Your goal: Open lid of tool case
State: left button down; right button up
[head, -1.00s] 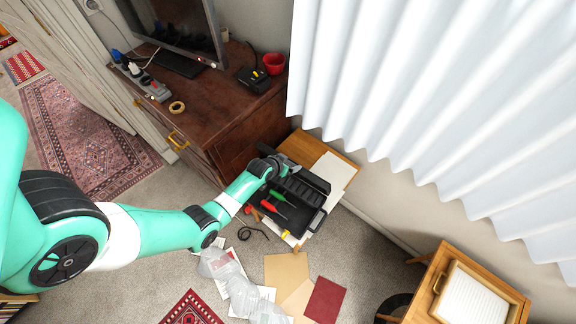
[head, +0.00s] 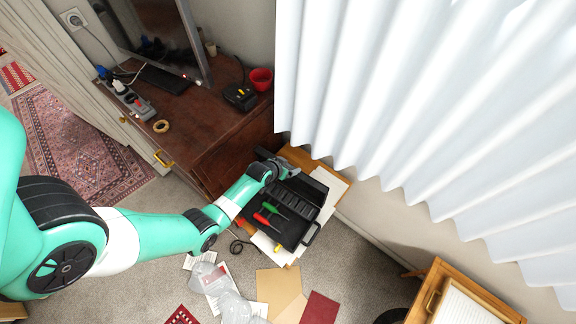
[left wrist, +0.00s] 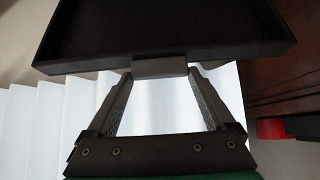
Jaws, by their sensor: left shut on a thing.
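The black tool case (head: 290,233) sits on a small wooden table against the wall in the head view. Its lid stands raised at the back, and the inside is exposed. A green-handled screwdriver (head: 270,208) and a red-handled one (head: 262,219) lie in it. My left gripper (head: 290,167) is at the lid's upper left side. In the left wrist view, my left gripper (left wrist: 160,85) is shut on a small tab (left wrist: 160,67) at the edge of the dark lid (left wrist: 160,25). My right gripper is in neither view.
A brown wooden cabinet (head: 205,120) stands left of the case, with a red cup (head: 260,79) on it. A white pleated curtain (head: 400,110) hangs behind and to the right. Papers and folders (head: 280,287) lie on the floor in front.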

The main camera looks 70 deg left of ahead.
pick_arm(q)
grip_release()
jog(key=shift+w+a+r, duration=0.15)
jog(key=shift+r, duration=0.05)
jog(key=shift+f, duration=0.1)
jog(key=p+v, duration=0.4)
jog(key=v, duration=0.7)
jog(key=shift+s+r, duration=0.25)
